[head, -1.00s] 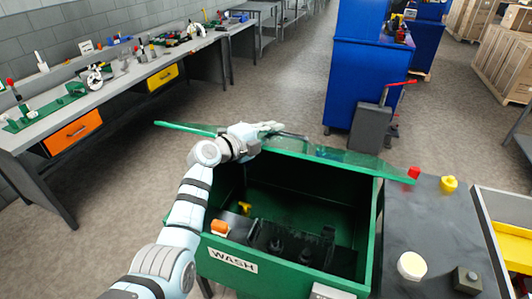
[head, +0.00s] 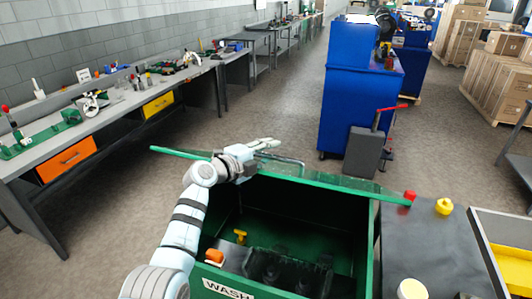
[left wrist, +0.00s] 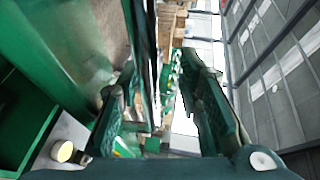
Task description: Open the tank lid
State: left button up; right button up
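The green wash tank (head: 366,262) stands in front of me, its front labelled WASH. Its mouth is uncovered and shows a dark inside. The green lid (head: 345,186) is raised along the far side of the mouth, seen nearly edge-on. A grey bar handle (head: 290,159) sticks out on the lid's far side. My left gripper (head: 262,144) is above the lid's edge, close to the handle. Its fingers (left wrist: 160,105) are spread apart in the left wrist view; I see nothing clearly clamped between them. Whether a finger touches the handle I cannot tell. My right gripper is not in view.
An orange part (head: 214,257) and a yellow T-handle (head: 240,237) are at the tank's front left. A dark side table (head: 430,245) with a red knob (head: 410,196) and yellow knob (head: 444,206) adjoins on the right. A blue cabinet (head: 355,95) stands beyond; floor behind the lid is clear.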

pick_arm(q)
jog(key=v, duration=1.2)
